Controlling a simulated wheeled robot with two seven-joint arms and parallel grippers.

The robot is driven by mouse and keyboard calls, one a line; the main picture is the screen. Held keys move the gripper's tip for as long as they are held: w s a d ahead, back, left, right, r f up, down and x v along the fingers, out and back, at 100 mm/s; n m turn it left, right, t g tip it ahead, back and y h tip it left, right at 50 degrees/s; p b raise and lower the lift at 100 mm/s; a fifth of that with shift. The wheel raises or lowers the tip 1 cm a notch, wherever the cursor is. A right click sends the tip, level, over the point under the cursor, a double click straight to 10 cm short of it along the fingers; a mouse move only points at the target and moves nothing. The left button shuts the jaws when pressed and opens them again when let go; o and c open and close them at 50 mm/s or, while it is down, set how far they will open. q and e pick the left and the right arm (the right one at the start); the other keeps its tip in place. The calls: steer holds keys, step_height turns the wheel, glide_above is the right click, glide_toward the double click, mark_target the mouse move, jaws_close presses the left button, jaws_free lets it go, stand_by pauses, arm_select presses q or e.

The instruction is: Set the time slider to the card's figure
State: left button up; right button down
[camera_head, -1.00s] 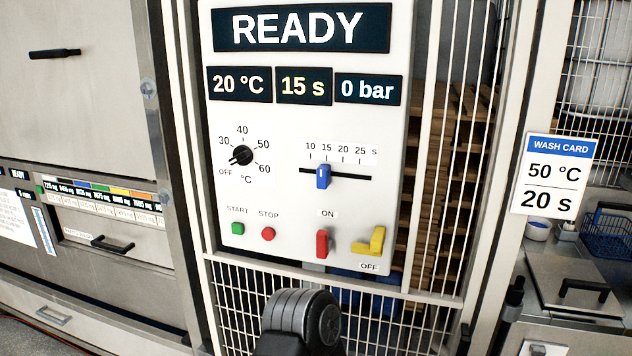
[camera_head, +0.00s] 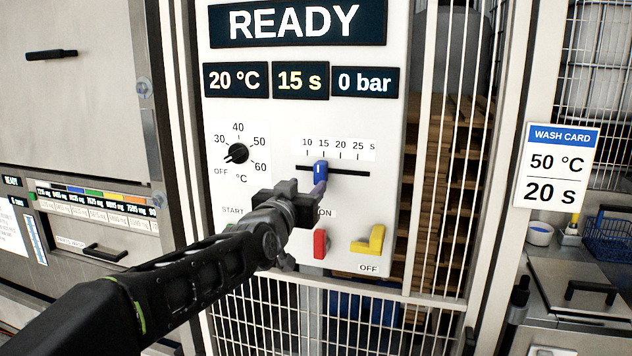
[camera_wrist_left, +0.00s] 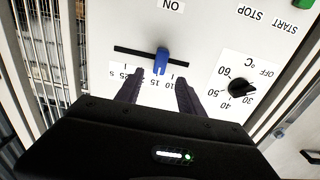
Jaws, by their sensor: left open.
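The time slider's blue knob (camera_head: 320,172) stands near the 15 mark on its black slot (camera_head: 352,173), and the panel display (camera_head: 300,81) reads 15 s. The wash card (camera_head: 556,166) at the right reads 50 °C and 20 s. My left gripper (camera_head: 312,192) is in front of the panel, just below and left of the knob in the head view. In the left wrist view the open fingers (camera_wrist_left: 158,90) point at the panel, with the blue knob (camera_wrist_left: 161,60) between and beyond their tips. Contact cannot be told. My right gripper is not in view.
A temperature dial (camera_head: 236,153) is left of the slider, near OFF/30. My left arm hides the start and stop buttons in the head view.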

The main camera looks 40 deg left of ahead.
mark_target(318, 173)
arm_select(q)
steer(key=shift+a+r, duration=0.1)
steer(key=p+x, duration=0.3)
steer(key=x, duration=0.4)
steer(key=shift+w+a, duration=0.1)
steer(key=shift+w, duration=0.3)
steer(key=shift+c, duration=0.3)
jaws_close()
stand_by(1.0)
